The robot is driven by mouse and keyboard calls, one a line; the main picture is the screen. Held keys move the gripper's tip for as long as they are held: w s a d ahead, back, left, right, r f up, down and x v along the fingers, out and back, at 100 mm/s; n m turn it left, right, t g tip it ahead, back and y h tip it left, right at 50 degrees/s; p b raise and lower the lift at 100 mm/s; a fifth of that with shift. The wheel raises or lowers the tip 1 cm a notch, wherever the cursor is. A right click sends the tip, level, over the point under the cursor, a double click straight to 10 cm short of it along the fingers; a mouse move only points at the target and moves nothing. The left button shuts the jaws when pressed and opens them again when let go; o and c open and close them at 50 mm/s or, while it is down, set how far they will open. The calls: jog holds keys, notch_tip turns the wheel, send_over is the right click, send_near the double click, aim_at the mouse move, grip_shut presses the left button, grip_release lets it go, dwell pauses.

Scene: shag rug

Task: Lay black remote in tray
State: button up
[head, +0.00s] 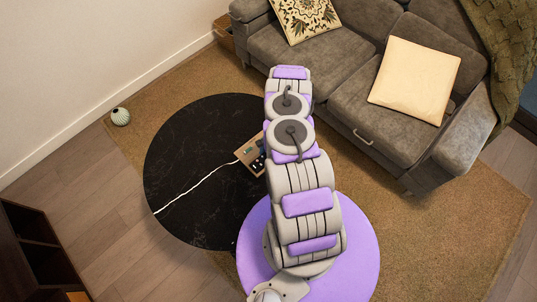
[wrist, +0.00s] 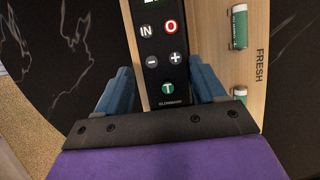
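I cannot tell how high the fingers are. In the head view the tray (head: 243,157) is partly behind my arm, and my gripper is hidden.
Two green batteries (wrist: 239,28) lie in the tray's right part. The tray stands on a round black table (head: 195,150), with a white cord-like line (head: 195,185) across it. A grey sofa (head: 350,95) stands behind right. The table's left side is clear.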

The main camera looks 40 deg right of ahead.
jog(key=shift+o, duration=1.1)
jog(key=shift+r, duration=0.1)
notch_tip(320, 180, up, 8)
jog(key=p, duration=0.4)
jog(key=shift+w+d+f, duration=0.1)
jog(key=shift+f, duration=0.1)
jog(key=shift+d+r, duration=0.1)
jog(key=w+a+r+n+g, duration=0.1)
jog(key=w+a+r+n, duration=0.1)
jog(key=r, duration=0.4)
jog(key=w+a+r+n+g, duration=0.1)
jog(key=w+a+r+n, duration=0.2)
jog(key=w+r, duration=0.3)
jog(key=w+a+r+n+h, duration=0.1)
jog(key=w+a+r+n, duration=0.1)
jog(key=r, duration=0.5)
jog(key=shift+w+a+r+n+g+p, duration=0.4)
jog(key=shift+w+a, duration=0.45)
jog(key=shift+w, duration=0.4)
